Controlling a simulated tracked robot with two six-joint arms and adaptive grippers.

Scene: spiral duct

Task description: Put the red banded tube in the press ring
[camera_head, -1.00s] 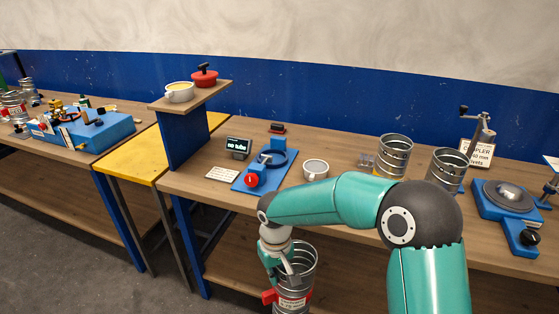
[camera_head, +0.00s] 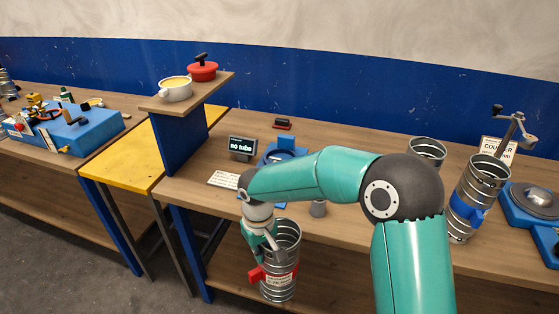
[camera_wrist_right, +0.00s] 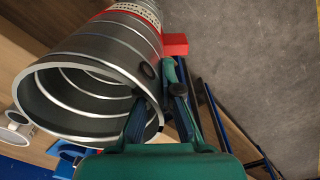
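The red banded tube (camera_head: 280,284) is a ribbed metal cylinder with a red band and a white label, held upright in front of the bench edge. My right gripper (camera_head: 268,246) is shut on its upper wall. In the right wrist view the fingers (camera_wrist_right: 160,112) straddle the rim, one inside and one outside the tube (camera_wrist_right: 100,55). The press ring (camera_head: 278,154), on a blue base, stands on the bench behind my right arm, which hides much of it. The sign beside it (camera_head: 241,145) reads "no tube". My left gripper is not in view.
A raised shelf (camera_head: 205,92) with a cup and a red lidded pot stands left of the press. A blue-banded tube (camera_head: 462,222) and another metal tube (camera_head: 427,147) stand to the right. The bench's front edge lies close behind the held tube.

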